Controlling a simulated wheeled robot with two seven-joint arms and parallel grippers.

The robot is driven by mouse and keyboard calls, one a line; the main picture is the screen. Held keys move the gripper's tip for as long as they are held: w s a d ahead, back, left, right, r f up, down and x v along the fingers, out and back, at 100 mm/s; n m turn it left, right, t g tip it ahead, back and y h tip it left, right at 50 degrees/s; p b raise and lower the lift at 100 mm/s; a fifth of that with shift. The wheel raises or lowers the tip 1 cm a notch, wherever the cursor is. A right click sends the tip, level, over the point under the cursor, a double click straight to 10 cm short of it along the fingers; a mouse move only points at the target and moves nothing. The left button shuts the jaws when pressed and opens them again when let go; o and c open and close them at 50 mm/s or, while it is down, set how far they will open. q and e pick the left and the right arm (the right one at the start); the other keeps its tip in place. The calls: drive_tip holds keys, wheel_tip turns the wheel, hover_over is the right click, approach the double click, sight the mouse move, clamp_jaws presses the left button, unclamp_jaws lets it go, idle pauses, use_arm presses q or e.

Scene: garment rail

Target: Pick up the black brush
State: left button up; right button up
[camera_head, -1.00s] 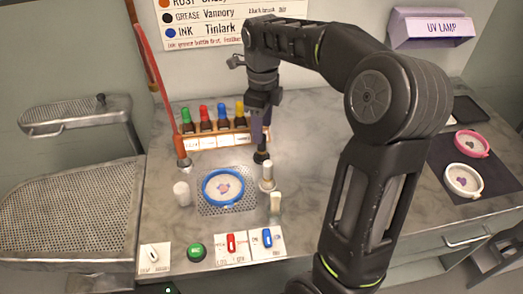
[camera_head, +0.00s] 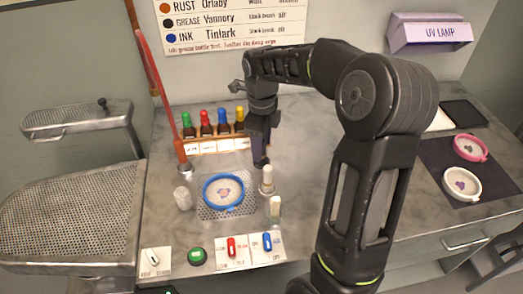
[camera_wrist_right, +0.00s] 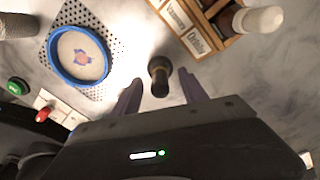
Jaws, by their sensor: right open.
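The black brush (camera_wrist_right: 159,70) stands on the grey worktop and shows in the right wrist view as a dark, roughly upright handle. In that view, my right gripper (camera_wrist_right: 160,86) is open, with one purple finger on each side of the brush. The fingers look apart from it. In the head view, the right gripper (camera_head: 261,146) points down behind the pale-topped brushes, and the dark brush (camera_head: 261,163) is mostly hidden by it. My left gripper is not in view.
A blue hoop (camera_head: 223,190) lies on a perforated plate left of the gripper. Pale-topped brushes (camera_head: 267,178) stand close in front. A wooden rack of coloured-cap bottles (camera_head: 222,141) is behind left. A red rod (camera_head: 161,95) leans at left. The worktop to the right is partly clear.

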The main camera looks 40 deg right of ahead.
wheel_tip(320, 180, down, 2)
drive_tip(key=shift+f, duration=0.25)
drive_tip(key=shift+c, duration=0.3)
clamp_jaws()
idle(0.5)
